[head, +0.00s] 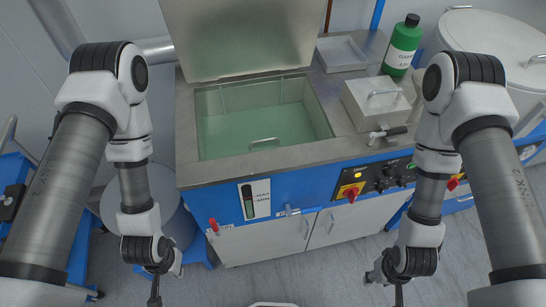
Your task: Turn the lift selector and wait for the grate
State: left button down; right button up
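A control panel (375,183) on the front of the blue-sided tank unit carries a red rotary knob (351,192) on a yellow plate and several black knobs (381,185). I cannot tell which is the lift selector. The open tank (187,172) holds green liquid (240,122); a handle (264,143) shows near its front wall, but I cannot make out a grate. My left gripper (155,297) points down at the bottom left, away from the unit. My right gripper (399,297) points down below and in front of the panel. Both are seen edge-on and cut off by the frame.
The raised lid (240,35) stands behind the tank. A green bottle (402,45), a metal box (375,103) with a handle and a shallow tray (341,53) sit on the right. A tap or valve (388,133) projects near the counter edge. The floor in front is clear.

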aim_at(389, 173)
jog(key=l+z, duration=0.1)
jog(key=z, duration=0.9)
jog(key=l+u, duration=0.45)
jog(key=l, duration=2.2)
